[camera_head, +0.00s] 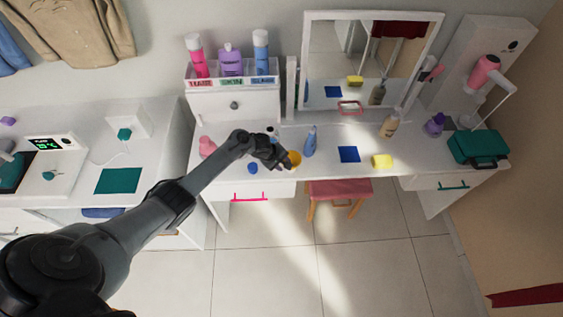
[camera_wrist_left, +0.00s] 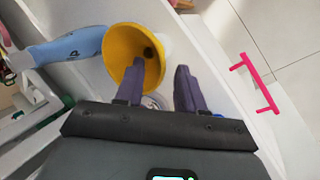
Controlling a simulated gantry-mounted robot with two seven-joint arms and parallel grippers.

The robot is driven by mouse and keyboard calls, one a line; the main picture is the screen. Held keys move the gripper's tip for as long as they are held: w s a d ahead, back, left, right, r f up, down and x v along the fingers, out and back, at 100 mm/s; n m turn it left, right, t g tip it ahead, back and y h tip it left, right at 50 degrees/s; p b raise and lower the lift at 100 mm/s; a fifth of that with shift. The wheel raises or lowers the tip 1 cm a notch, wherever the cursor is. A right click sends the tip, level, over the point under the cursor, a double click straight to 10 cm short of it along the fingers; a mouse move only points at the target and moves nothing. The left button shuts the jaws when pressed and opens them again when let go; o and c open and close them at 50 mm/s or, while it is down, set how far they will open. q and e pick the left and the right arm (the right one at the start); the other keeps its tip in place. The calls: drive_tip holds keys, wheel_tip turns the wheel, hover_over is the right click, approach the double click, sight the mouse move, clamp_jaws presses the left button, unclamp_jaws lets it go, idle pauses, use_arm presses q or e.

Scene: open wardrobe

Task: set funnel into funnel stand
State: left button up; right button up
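The yellow funnel (camera_head: 294,158) is on the white vanity table, left of the blue bottle (camera_head: 309,141). In the left wrist view its wide mouth (camera_wrist_left: 122,42) faces the camera, with a dark hole inside. My left gripper (camera_head: 284,163) is right at the funnel. In the wrist view the two fingers (camera_wrist_left: 160,78) are apart; one overlaps the funnel's mouth and the other is outside its rim. I cannot tell whether either finger touches it. A white round part (camera_wrist_left: 165,42) shows beside the funnel; I cannot tell whether it is the stand. My right gripper is not in view.
A small blue object (camera_head: 252,168) and a pink bottle (camera_head: 207,146) are left of my gripper. A dark blue square (camera_head: 348,154), yellow sponge (camera_head: 382,161) and green case (camera_head: 478,147) lie to the right. A mirror (camera_head: 340,65) stands behind. A pink stool (camera_head: 338,190) is below.

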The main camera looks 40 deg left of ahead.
use_arm(q)
drive_tip(key=shift+s+r+p, duration=0.15)
drive_tip(key=shift+r+p, duration=0.15)
drive_tip(key=shift+r, duration=0.15)
drive_tip(key=p+v, duration=0.3)
drive_tip(key=v, duration=0.7)
drive_tip(key=shift+p, duration=0.35)
drive_tip(key=shift+f, duration=0.1)
